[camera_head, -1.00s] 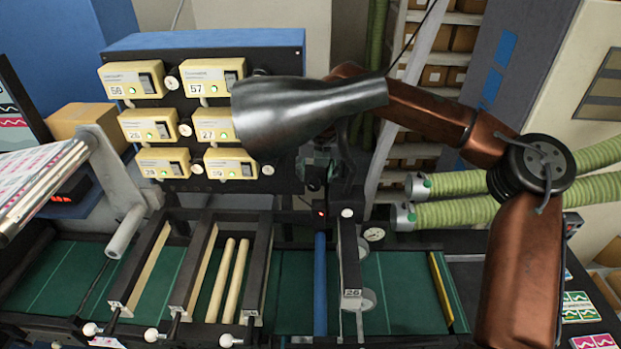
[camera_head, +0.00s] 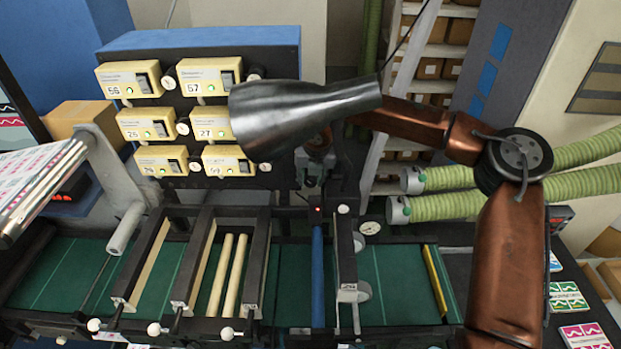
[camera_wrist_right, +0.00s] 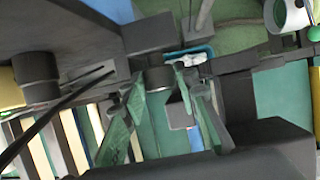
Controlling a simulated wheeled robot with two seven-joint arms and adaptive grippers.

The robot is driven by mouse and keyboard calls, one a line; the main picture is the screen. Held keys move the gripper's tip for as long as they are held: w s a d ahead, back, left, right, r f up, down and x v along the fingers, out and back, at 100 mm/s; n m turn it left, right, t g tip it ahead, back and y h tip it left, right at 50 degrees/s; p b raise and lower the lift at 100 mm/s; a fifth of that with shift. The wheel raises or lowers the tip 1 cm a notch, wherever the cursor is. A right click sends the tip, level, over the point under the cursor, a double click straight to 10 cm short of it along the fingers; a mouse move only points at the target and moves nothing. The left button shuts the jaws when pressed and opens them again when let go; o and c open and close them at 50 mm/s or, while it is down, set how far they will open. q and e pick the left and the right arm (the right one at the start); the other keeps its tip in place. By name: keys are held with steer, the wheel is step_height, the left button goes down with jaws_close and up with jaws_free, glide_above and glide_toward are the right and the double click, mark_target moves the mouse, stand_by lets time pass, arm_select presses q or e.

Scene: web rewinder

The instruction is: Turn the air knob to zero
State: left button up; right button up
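A small pressure gauge (camera_head: 370,228) sits on the machine right of centre in the head view. A small pale round part (camera_head: 344,209) is just left of it; I cannot tell whether it is the air knob. My right gripper (camera_head: 314,178) hangs behind and below a dark metal lamp shade (camera_head: 290,112), above the red-lit post. In the right wrist view my right gripper (camera_wrist_right: 165,125) has its greenish fingers apart. A dark block with a pale face (camera_wrist_right: 178,113) shows between them, with no visible grasp. My left gripper is not in view.
The lamp shade hides part of my right arm. Yellow control boxes (camera_head: 208,78) with dials stand on a panel at left. A blue bar (camera_head: 318,275) and a dark upright frame (camera_head: 345,265) stand below my gripper. Green hoses (camera_head: 470,195) run at right.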

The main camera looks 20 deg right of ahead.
steer(key=c, duration=0.6)
steer(key=shift+a+h, duration=0.1)
steer(key=shift+h, duration=0.2)
steer(key=shift+a+g+h+b, duration=0.1)
steer(key=shift+g+h+b, duration=0.2)
steer(key=shift+h+b, duration=0.3)
steer(key=shift+a+n+h, duration=0.15)
steer(key=shift+n+h, duration=0.25)
steer(key=shift+h, duration=0.2)
steer(key=shift+w+a+n+g+h+b, duration=0.15)
steer(key=shift+n+g+h+b, duration=0.3)
steer(key=shift+h, duration=1.25)
